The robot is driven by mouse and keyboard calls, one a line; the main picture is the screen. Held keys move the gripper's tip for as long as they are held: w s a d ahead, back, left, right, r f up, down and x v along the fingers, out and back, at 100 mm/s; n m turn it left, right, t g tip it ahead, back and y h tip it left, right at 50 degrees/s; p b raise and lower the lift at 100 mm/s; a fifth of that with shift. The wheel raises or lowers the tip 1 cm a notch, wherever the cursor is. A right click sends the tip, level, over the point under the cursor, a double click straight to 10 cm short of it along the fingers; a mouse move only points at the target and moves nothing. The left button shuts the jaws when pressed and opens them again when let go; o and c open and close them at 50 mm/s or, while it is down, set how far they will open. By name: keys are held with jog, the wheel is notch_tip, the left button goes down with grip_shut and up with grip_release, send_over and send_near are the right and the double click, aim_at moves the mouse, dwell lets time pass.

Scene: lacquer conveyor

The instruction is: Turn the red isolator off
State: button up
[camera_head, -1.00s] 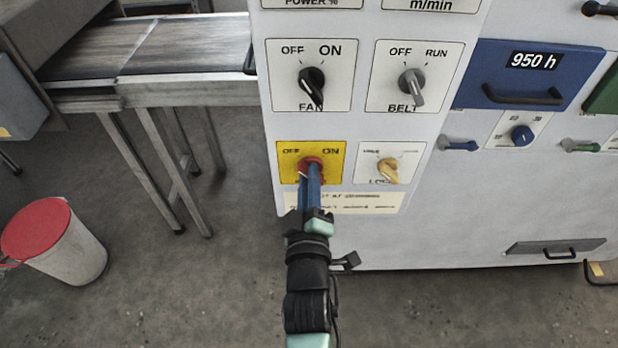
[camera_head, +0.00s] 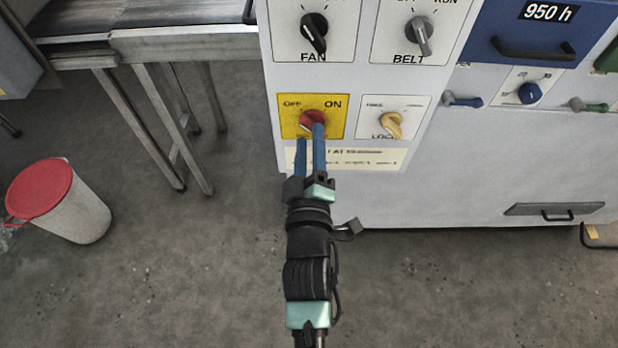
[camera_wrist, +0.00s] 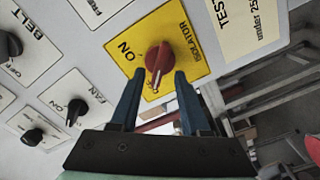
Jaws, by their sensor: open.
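The red isolator knob (camera_head: 312,119) sits on a yellow plate (camera_head: 338,103) low on the white panel, with OFF at upper left and ON at upper right. In the wrist view the red knob (camera_wrist: 158,58) has its long grip pointing down the picture, away from the word ISOLATOR; OFF is mostly hidden there. My gripper (camera_head: 309,134) is open, with its two blue fingers just below and in front of the knob. In the wrist view my gripper (camera_wrist: 158,74) has a finger on each side of the knob's lower part, with nothing visibly clamped. Contact cannot be told.
Black FAN knob (camera_head: 314,32) and grey BELT knob (camera_head: 420,36) are above. A yellow lock knob (camera_head: 391,125) is close on the right. A blue drawer (camera_head: 585,25) is farther right. A conveyor (camera_head: 180,42) and red-lidded bin (camera_head: 58,200) stand left; floor below is clear.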

jog(key=s, duration=1)
jog(key=shift+s+b, duration=0.35)
jog(key=shift+b, duration=0.1)
jog(key=w+d+r+m+t+h+p, duration=0.1)
jog(key=w+r+m+t+p, duration=0.15)
jog(key=r, duration=1.15)
jog(key=w+r+m+t+p, duration=0.2)
jog(key=w+r+m+p, duration=0.15)
jog(key=r, duration=1.05)
jog(key=s+r+m+t+p, duration=0.2)
jog(key=s+r, duration=0.1)
jog(key=r, duration=1.3)
jog(key=s+r+m+t+y+p, duration=0.1)
jog(key=s+r+m+t+p, duration=0.2)
jog(key=r, duration=1.2)
jog(key=shift+s+a+r, duration=0.35)
jog(key=shift+s+r, duration=0.05)
jog(key=shift+s, duration=0.2)
